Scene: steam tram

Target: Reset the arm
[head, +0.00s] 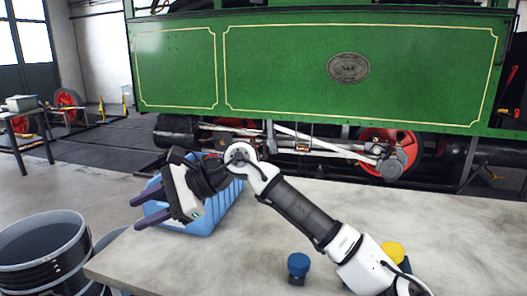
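My arm reaches up and left over the table from the lower right, with a bent elbow. My gripper (137,212) is at the left, pointing left and slightly down. Its two dark purple fingers are spread apart with nothing between them. It is in front of a blue crate (208,222) and hides part of it.
A pale table (130,264) fills the front. A blue-topped object (298,265) and a yellow-topped one (393,251) stand near my arm. Dark buckets (42,250) stand at the lower left. A green steam tram (290,75) is behind the table. The table's right side looks clear.

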